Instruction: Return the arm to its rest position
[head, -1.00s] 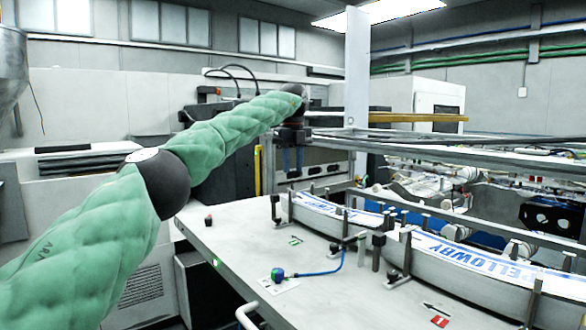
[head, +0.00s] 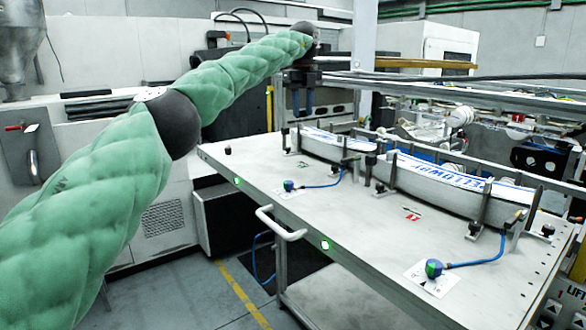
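My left arm reaches in from the left in its green padded cover. My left gripper (head: 302,105) hangs fingers-down above the far end of the table. Its two dark blue fingers stand apart with nothing visible between them. It is clear of the label stacks. One curved label stack (head: 330,146) lies in the far part of the magazine. A nearer stack (head: 440,180) with blue lettering on white lies between upright posts. My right gripper is out of view.
The light table (head: 345,225) has a bare front strip with several small knobs. A green-blue knob (head: 433,268) with a blue hose sits near its front right. A white handle (head: 280,224) sticks out from the left edge. A steel rail frame (head: 430,88) runs behind the magazine. Floor shows at lower left.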

